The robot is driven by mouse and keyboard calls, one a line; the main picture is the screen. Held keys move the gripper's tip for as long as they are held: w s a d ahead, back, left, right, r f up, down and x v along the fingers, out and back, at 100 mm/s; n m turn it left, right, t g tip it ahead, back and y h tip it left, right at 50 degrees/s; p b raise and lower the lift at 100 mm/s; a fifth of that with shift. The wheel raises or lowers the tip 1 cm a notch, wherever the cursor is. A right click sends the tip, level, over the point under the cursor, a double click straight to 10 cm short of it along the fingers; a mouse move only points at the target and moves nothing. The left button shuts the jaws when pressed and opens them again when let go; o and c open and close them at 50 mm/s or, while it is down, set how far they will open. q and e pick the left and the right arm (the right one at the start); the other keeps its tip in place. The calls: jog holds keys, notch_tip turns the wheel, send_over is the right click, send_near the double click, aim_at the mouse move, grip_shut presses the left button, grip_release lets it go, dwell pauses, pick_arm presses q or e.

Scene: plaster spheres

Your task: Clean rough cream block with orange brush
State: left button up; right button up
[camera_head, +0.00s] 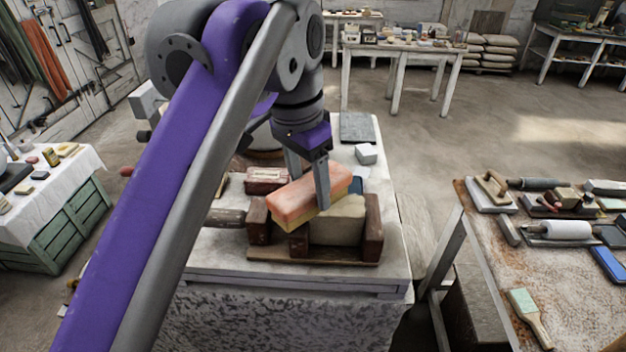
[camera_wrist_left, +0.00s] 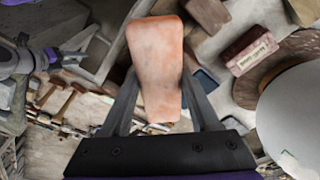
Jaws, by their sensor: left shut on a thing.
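My left gripper (camera_head: 308,185) is shut on the orange brush (camera_head: 305,197), a block with an orange top and a yellowish underside. The orange top also fills the middle of the left wrist view (camera_wrist_left: 157,65), between the two fingers. The rough cream block (camera_head: 340,226) sits in a dark wooden holder (camera_head: 372,240) on the white-topped stand. The brush is tilted over the block's back left part and hides some of it; I cannot tell whether they touch. A grey and purple part, seemingly my right gripper (camera_wrist_left: 68,58), shows at the left wrist view's left edge.
A dark red brick (camera_head: 266,178) and a small white block (camera_head: 366,154) lie behind the holder. A rusty-topped table (camera_head: 490,270) with tools and a green-bristled brush (camera_head: 528,310) stands at right. A cloth-covered table (camera_head: 60,200) stands at left.

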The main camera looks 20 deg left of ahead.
aim_at(331, 171)
pick_arm(q)
jog(key=shift+w+d, duration=0.35)
jog(key=shift+w, duration=0.35)
jog(key=shift+w+d, duration=0.4)
jog(key=shift+w, duration=0.25)
jog(key=shift+w+d, duration=0.35)
jog(key=shift+w, duration=0.35)
jog(key=shift+s, duration=0.1)
jog(key=shift+s+a+r, duration=0.3)
jog(key=shift+s+r, duration=0.05)
jog(key=shift+s, duration=0.15)
jog(key=shift+s+a+r, duration=0.3)
jog(key=shift+s+r, duration=0.05)
jog(key=shift+s, duration=0.1)
jog(key=shift+f, duration=0.75)
jog(key=shift+s, duration=0.1)
